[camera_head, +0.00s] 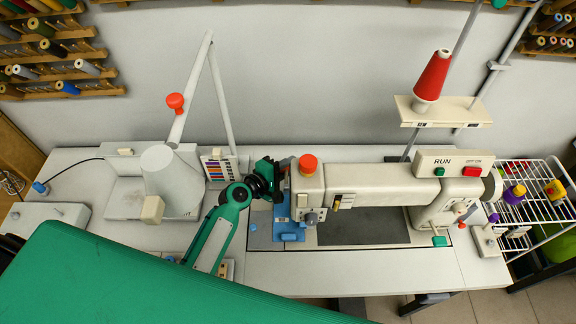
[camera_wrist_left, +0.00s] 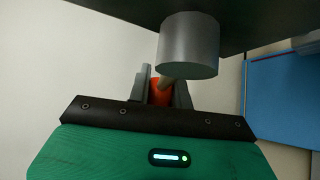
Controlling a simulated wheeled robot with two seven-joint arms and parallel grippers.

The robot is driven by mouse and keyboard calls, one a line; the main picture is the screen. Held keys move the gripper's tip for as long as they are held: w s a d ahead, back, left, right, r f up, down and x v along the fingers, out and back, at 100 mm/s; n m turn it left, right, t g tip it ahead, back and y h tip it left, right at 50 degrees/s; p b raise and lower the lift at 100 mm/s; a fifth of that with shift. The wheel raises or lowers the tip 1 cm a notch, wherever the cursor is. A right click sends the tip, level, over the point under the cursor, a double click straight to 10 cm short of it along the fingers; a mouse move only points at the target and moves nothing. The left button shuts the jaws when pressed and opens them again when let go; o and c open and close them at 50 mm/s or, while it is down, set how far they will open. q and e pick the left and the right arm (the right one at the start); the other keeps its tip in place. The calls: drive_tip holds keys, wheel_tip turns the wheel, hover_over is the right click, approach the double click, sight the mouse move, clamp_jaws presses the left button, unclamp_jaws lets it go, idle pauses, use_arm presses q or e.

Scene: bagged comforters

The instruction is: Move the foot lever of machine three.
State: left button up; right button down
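A cream sewing machine (camera_head: 375,190) stands on the white table, with an orange-red knob (camera_head: 308,164) on top of its head. I cannot read a number on it. My left gripper (camera_head: 277,178) is at the left side of the machine's head, partly hidden by its own wrist. In the left wrist view, its two grey fingers (camera_wrist_left: 164,92) stand close on either side of an orange-red piece (camera_wrist_left: 160,90), with a small brownish tip in front. I cannot tell whether this piece is the foot lever or whether the fingers press on it. My right gripper is out of view.
A red thread cone (camera_head: 433,76) stands on a holder above the machine. A RUN control box (camera_head: 454,162) sits at its right end. A lamp-like device (camera_head: 170,180) with a red knob stands left of my arm. A wire rack (camera_head: 530,200) is at the right.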

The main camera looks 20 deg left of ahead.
use_arm(q)
clamp_jaws()
